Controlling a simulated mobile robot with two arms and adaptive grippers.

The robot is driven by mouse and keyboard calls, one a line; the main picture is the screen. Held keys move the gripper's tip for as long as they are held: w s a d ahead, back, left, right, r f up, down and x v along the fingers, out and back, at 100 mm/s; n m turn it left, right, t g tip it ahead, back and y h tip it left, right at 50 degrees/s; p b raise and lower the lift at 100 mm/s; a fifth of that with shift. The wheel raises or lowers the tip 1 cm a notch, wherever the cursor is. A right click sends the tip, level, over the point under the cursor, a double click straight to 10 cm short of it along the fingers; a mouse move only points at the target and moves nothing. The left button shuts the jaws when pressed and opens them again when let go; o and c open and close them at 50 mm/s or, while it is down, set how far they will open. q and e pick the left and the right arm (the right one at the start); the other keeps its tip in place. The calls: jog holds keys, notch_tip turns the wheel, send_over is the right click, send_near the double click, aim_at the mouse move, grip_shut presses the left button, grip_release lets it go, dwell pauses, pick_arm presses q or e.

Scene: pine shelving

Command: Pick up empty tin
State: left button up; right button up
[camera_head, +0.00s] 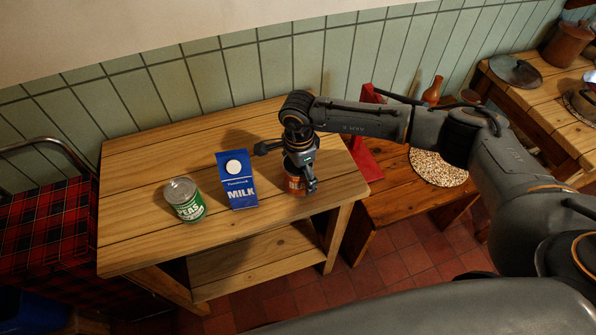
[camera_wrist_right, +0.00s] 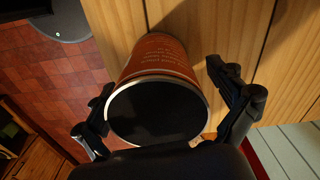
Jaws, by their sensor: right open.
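The empty tin (camera_head: 295,187) has an orange-brown wall and stands upright near the right front edge of the wooden table (camera_head: 240,235). In the right wrist view the tin (camera_wrist_right: 158,60) shows its silver rim and dark, empty-looking inside. My right gripper (camera_head: 297,170) is right above the tin and partly hides it in the head view. In the wrist view its two fingers are spread, one on each side of the tin, with a gap visible at least on the right side. My left gripper is not in view.
A blue milk carton (camera_head: 237,182) stands left of the tin, and a green peas can (camera_head: 185,200) stands further left. A red wooden object (camera_head: 366,160) and a lower bench with a round speckled mat (camera_head: 438,167) lie to the right. The table's back left is clear.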

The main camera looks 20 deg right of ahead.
jog(key=shift+s, duration=0.1)
jog(key=c, duration=1.3)
jog(key=shift+o, duration=0.2)
jog(key=shift+r, duration=0.1)
